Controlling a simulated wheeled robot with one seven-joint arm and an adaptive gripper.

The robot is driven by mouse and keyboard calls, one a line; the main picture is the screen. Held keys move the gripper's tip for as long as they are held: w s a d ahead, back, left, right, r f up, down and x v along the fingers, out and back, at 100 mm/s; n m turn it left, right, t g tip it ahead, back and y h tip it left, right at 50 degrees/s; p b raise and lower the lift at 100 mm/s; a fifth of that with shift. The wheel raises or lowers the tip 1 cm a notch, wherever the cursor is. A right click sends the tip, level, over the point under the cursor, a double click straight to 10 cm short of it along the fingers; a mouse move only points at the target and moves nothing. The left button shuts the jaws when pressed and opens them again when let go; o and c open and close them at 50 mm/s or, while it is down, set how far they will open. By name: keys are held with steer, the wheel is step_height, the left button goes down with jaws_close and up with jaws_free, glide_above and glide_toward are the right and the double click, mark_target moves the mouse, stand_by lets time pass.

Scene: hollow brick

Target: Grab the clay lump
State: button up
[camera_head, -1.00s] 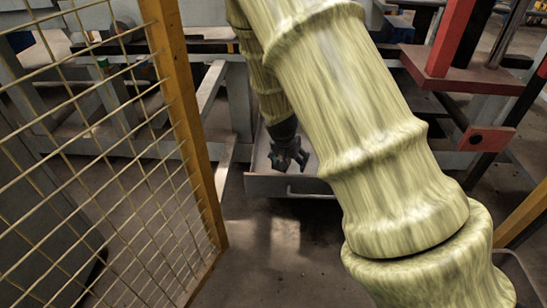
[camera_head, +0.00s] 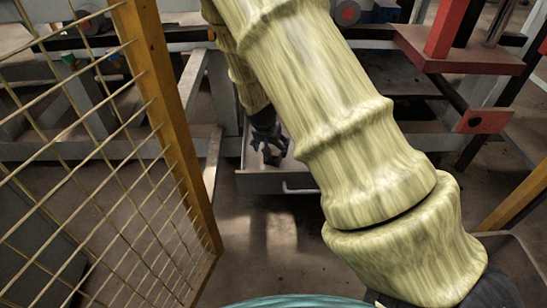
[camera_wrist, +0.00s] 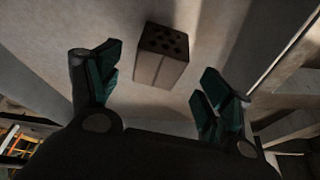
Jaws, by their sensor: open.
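A dark brown block with several holes in its top, like a hollow brick (camera_wrist: 162,55), is the only lump-like thing I see. In the wrist view it rests on a pale grey surface (camera_wrist: 215,50), beyond the fingertips and between their lines. My gripper (camera_wrist: 158,82) is open and empty, with its green-black fingers spread to the left and right of the block and not touching it. In the head view my gripper (camera_head: 268,152) hangs fingers down over a grey tray (camera_head: 275,184). I cannot make out the block there.
A yellow-framed wire fence (camera_head: 165,110) stands close on the left. A grey metal frame (camera_head: 205,90) is behind the tray. A red and black stand (camera_head: 455,50) is at the right. The concrete floor (camera_head: 265,240) in front of the tray is clear.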

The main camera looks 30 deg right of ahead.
mark_target(273, 150)
steer(key=shift+b+x, duration=1.85)
steer(key=shift+x, duration=0.8)
steer(key=shift+d+r, duration=0.1)
steer(key=c, duration=1.2)
